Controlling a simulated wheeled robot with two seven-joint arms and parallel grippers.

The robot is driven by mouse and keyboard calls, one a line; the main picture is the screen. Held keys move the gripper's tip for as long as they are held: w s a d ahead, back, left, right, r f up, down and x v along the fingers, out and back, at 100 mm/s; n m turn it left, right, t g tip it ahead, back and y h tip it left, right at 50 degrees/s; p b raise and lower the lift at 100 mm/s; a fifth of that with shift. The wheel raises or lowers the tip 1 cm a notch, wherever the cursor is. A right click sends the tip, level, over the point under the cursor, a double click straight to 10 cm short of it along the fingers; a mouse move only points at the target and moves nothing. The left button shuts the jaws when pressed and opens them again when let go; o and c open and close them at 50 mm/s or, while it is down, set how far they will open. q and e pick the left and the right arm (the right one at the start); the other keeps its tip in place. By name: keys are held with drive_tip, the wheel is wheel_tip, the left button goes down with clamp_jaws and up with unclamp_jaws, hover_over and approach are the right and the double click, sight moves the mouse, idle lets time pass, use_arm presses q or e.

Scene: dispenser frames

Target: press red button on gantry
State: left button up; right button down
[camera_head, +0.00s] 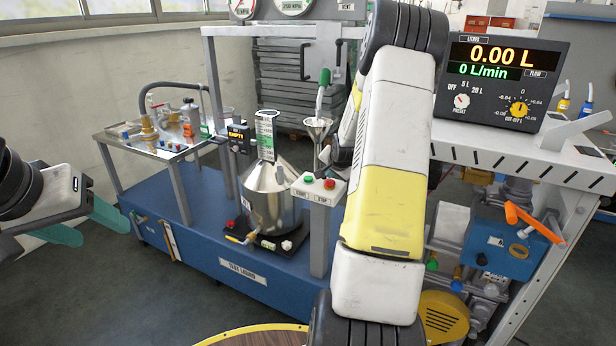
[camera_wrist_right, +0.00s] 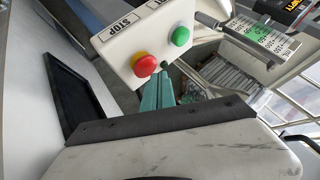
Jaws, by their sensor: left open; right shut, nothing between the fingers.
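The red button (camera_head: 329,183) sits on a white push-button box (camera_head: 316,192) on a grey post, right of the green button (camera_head: 308,179). In the right wrist view the red button (camera_wrist_right: 143,63) is by the STOP label, and the green button (camera_wrist_right: 180,36) is farther along. My right gripper (camera_wrist_right: 163,70) is shut and empty. Its green fingertips are beside the red button, on the green button's side; I cannot tell whether they touch anything. In the head view my right arm hides this gripper. My left gripper (camera_head: 104,234) is open and empty at the far left.
A display (camera_head: 500,70) reading 0.00 L is on a white gantry shelf (camera_head: 465,155) at right. Floor is clear at front left.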

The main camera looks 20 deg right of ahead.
sight(330, 183)
drive_tip(key=shift+r, duration=0.25)
drive_tip(key=shift+r, duration=2.5)
